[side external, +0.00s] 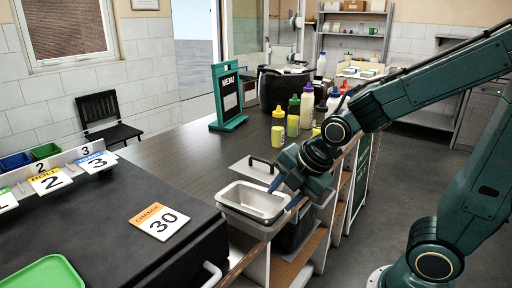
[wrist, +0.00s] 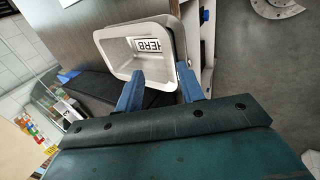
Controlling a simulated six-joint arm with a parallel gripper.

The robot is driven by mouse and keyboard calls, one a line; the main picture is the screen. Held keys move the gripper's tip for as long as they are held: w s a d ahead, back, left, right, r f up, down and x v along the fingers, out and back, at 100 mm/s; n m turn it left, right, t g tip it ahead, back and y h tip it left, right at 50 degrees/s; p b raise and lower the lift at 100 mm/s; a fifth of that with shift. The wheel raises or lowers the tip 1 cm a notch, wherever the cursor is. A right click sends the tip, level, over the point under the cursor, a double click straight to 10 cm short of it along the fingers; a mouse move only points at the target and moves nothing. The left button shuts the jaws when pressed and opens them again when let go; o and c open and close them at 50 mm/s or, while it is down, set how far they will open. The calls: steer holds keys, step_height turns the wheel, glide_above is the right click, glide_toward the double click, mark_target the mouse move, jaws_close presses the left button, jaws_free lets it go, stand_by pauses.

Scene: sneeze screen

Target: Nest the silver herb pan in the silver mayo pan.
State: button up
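A silver pan with a HERB label (wrist: 148,46) fills the middle of the wrist view, and I take it as the silver herb pan. In the side view a silver pan (side external: 250,201) stands at the counter's front edge, its rim roughly level and its inside empty. A second rim or wall (side external: 245,226) shows just under it; I cannot tell if that is the silver mayo pan. My gripper (side external: 282,195) is at the pan's right side. In the wrist view its blue fingers (wrist: 160,72) stand apart, one over the inside and one outside the near wall.
Several sauce bottles (side external: 293,117) and a green menu stand (side external: 228,97) stand behind. A flat lid with a handle (side external: 257,168) lies behind the pan. The wooden counter (side external: 190,150) is largely clear.

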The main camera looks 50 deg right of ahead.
steer(key=shift+v, duration=2.7)
steer(key=shift+s, duration=0.1)
steer(key=s+r+m, duration=0.3)
steer(key=s+m, duration=0.6)
steer(key=m, duration=0.9)
steer(key=shift+d, duration=0.45)
steer(key=shift+r, duration=0.15)
jaws_close()
